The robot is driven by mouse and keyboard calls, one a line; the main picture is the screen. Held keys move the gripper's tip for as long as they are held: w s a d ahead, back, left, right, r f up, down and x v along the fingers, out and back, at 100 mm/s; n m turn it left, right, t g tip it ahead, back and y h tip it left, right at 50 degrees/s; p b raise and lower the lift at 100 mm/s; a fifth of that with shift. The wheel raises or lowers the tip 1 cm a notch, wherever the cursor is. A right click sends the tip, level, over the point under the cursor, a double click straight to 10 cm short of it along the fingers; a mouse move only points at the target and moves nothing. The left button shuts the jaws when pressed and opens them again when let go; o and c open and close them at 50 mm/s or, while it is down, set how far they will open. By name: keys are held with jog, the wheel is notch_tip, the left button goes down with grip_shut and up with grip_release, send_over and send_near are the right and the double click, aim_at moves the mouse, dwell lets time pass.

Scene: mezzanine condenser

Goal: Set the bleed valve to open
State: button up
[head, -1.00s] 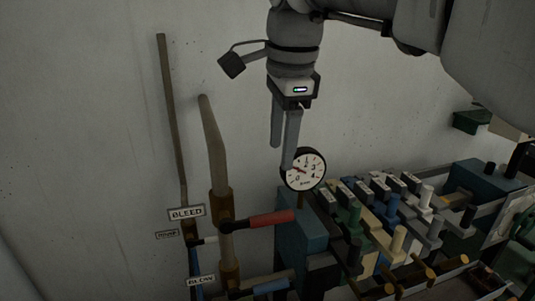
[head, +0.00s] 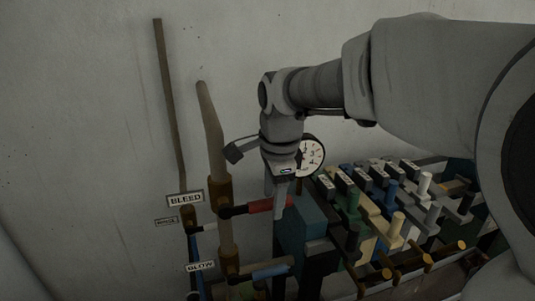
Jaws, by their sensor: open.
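The BLEED sign (head: 185,199) hangs on the left beside a thick brown pipe. The valve beside it has a red-gripped lever (head: 259,207) that points right, roughly level, across the pipe. My gripper (head: 275,208) points down at the outer part of this lever. Its fingers are apart, and one finger covers part of the red grip. I cannot tell whether the fingers touch the lever.
Below is a BLOW sign (head: 200,267) with a blue-gripped lever (head: 271,271). A small pale lever sits left of the pipe. A round gauge (head: 309,156) stands close behind my gripper. A blue block (head: 305,225) and several coloured valve blocks fill the right.

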grip_shut()
dwell(0.3)
dwell(1.2)
